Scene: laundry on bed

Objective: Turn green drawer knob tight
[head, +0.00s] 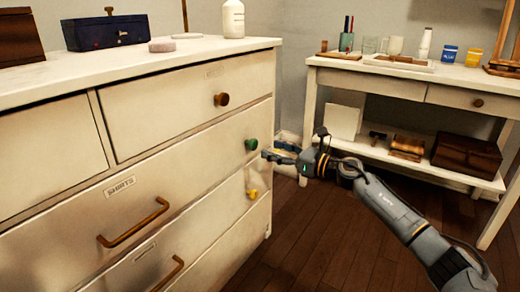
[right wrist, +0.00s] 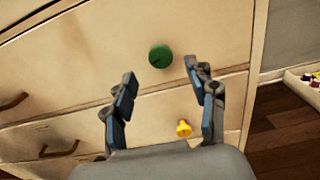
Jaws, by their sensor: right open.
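The green drawer knob (head: 251,144) is on the right end of the dresser drawer labelled "SHIRTS". In the right wrist view the green knob (right wrist: 160,56) shows as a round disc with a dark line on it, beyond and between my open fingertips. My right gripper (head: 268,155) is close to the drawer front, a little right of and below the knob. In the right wrist view my right gripper (right wrist: 160,70) is open and empty, with its fingers apart and not touching the knob. My left gripper is not in view.
A yellow knob (head: 252,194) sits on the drawer below, and a brown knob (head: 221,99) on the drawer above. The white dresser (head: 190,85) fills the left. A side table (head: 400,84) with jars stands at the right. Wooden floor (head: 310,235) lies open between them.

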